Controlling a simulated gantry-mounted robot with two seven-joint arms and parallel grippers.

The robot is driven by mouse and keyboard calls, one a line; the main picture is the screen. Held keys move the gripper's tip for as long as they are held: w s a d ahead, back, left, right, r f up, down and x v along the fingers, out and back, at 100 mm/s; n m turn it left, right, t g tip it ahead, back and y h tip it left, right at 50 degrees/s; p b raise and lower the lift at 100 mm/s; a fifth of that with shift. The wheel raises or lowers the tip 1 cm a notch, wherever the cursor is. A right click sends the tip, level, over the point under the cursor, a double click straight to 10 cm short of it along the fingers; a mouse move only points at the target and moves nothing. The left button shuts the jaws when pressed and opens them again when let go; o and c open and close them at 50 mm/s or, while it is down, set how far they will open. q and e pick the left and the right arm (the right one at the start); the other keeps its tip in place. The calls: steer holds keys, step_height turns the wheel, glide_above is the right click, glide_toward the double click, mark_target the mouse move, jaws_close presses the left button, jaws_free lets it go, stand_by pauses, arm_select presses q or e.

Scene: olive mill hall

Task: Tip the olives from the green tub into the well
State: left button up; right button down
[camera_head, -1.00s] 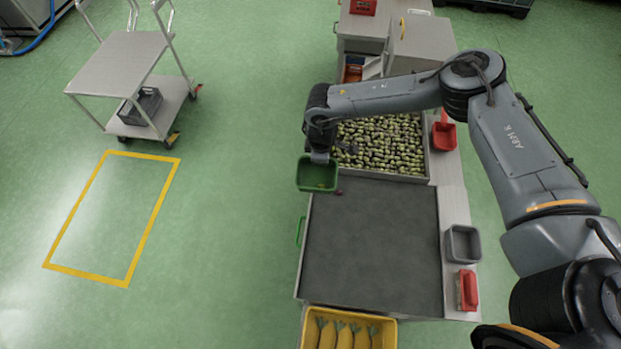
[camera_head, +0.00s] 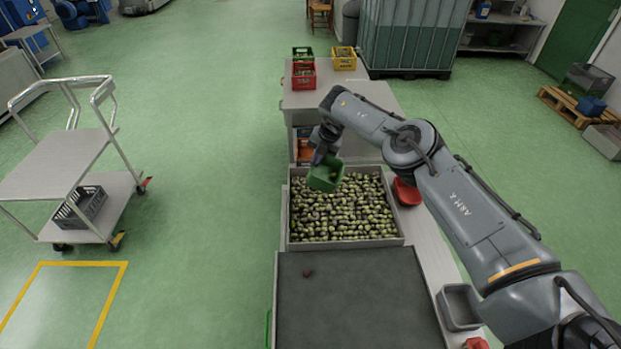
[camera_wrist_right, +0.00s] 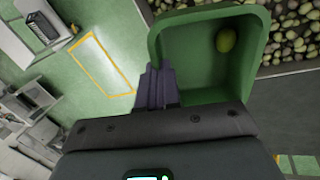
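The small green tub (camera_head: 325,176) hangs from my right gripper (camera_head: 319,157) over the far part of the well (camera_head: 346,243), a metal-rimmed bin full of green olives. The tub looks tilted in the head view. In the right wrist view, the gripper's dark fingers (camera_wrist_right: 157,88) are shut on the wall of the tub (camera_wrist_right: 190,60). One green olive (camera_wrist_right: 226,39) shows inside the tub; the rest of the visible floor is bare. The well's edge (camera_wrist_right: 290,69) passes beside the tub there. My left gripper is not in view.
A red scoop (camera_head: 406,192) and a grey bin (camera_head: 459,307) sit at the right edge. A trolley (camera_head: 60,165) stands left, across open floor.

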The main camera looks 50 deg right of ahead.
steer(key=shift+w+d+r+n+b, duration=0.15)
steer(key=shift+d+r+n, duration=0.1)
steer(key=shift+d, duration=0.2)
steer(key=shift+d+r+n+b, duration=0.15)
steer(key=shift+d+n, duration=0.1)
steer(key=shift+d, duration=0.15)
steer(key=shift+d+y, duration=0.1)
steer(key=shift+y, duration=0.2)
